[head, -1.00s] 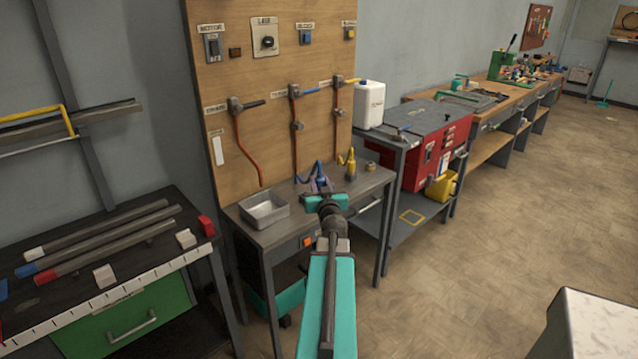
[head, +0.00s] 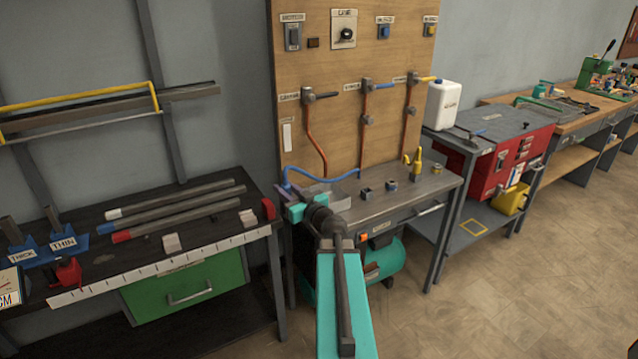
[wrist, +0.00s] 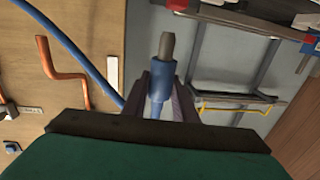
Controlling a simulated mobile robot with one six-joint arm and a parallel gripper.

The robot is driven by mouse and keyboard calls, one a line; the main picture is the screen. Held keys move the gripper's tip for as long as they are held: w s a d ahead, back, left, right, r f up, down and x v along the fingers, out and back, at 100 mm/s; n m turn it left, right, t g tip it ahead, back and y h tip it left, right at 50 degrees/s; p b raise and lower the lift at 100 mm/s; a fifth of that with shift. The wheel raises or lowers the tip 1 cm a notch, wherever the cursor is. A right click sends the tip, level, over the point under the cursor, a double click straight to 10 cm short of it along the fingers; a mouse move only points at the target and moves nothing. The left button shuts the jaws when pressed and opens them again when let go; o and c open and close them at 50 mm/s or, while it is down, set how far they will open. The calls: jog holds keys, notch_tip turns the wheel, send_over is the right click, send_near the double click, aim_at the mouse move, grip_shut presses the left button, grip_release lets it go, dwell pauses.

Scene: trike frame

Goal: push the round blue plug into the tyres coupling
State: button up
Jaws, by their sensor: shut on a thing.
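My gripper (wrist: 160,98) is shut on the round blue plug (wrist: 158,80), which has a grey metal tip pointing away from the palm. In the head view my gripper (head: 292,210) is beside the left end of the grey bench, and my wrist hides most of the plug. A blue hose (head: 318,178) runs from it to the board's foot. On the board, the middle red pipe has a blue-handled valve (head: 367,86) and a grey fitting (head: 367,120) below it. The small labels are too blurred to tell surely which coupling is the tyres one.
A yellow plug (head: 415,163) stands on the grey bench (head: 425,190) near small dark blocks (head: 365,193). A metal tray (head: 338,200) is partly behind my wrist. Left is a dark workbench (head: 90,245) with bars. A white canister (head: 443,105) stands right of the board.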

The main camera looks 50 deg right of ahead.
jog(key=w+a+f+n+y, duration=0.1)
jog(key=w+a+n+y, duration=0.3)
jog(key=a, duration=0.9)
jog(key=s+a+f+n+g+y, duration=0.1)
jog(key=a+y, duration=0.6)
jog(key=a, duration=0.9)
jog(key=s+a+f+n+g+y, duration=0.1)
jog(key=a+f+n+g+y, duration=0.2)
jog(key=a, duration=1.4)
jog(key=n+g+y, duration=0.3)
jog(key=n+y, duration=0.1)
jog(key=n, duration=0.1)
jog(key=shift+w, duration=0.1)
